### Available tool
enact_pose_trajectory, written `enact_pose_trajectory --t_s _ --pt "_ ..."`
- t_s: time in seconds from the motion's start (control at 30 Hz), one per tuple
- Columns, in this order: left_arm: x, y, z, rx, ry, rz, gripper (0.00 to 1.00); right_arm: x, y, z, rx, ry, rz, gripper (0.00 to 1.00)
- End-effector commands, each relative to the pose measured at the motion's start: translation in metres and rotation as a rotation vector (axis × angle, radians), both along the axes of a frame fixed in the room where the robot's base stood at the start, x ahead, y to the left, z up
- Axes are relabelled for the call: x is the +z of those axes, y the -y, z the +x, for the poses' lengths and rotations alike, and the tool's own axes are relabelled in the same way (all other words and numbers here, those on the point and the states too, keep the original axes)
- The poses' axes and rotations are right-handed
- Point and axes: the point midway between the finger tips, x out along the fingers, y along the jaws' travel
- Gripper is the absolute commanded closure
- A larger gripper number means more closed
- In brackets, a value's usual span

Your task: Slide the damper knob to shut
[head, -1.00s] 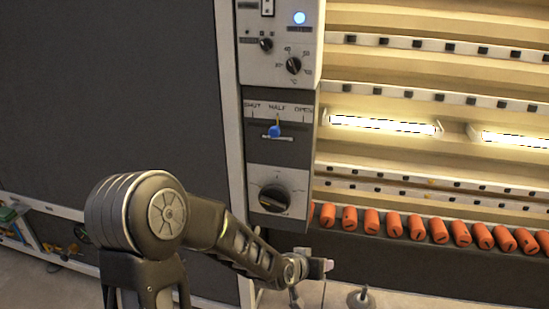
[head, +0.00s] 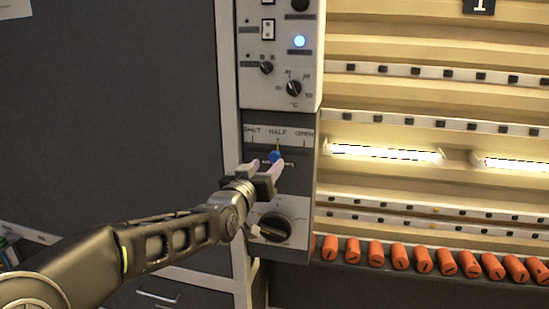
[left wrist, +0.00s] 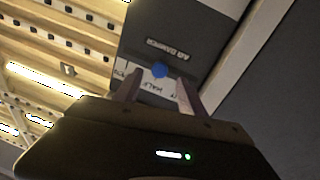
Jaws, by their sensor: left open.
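The blue damper knob (head: 275,156) sits on its slot in the dark panel, under the word HALF. The label strip (head: 279,136) reads SHUT at the left, HALF in the middle and OPEN at the right. My left gripper (head: 267,167) is open, just in front of and slightly below the knob. In the left wrist view the blue knob (left wrist: 160,70) shows between the two spread fingers of the left gripper (left wrist: 158,92). I cannot tell whether a finger touches it. My right gripper is not in view.
A large black dial (head: 275,227) is on the white plate below the slot. Smaller dials (head: 293,88) and a lit blue lamp (head: 299,41) are above. Orange cylinders (head: 400,256) line the right side. A dark flat wall (head: 110,100) fills the left.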

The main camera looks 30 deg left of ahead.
Motion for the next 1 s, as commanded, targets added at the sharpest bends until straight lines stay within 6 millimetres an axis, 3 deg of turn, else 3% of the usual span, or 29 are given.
enact_pose_trajectory --t_s 0.4,0.77,1.0 --pt "0.000 -0.013 0.058 0.000 -0.002 0.001 0.52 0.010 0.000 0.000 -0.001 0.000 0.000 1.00" --pt "-0.001 -0.015 0.064 0.000 -0.001 0.000 0.52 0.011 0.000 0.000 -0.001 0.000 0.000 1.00" --pt "0.000 -0.015 0.064 0.000 -0.001 0.000 0.71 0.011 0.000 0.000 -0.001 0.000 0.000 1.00"
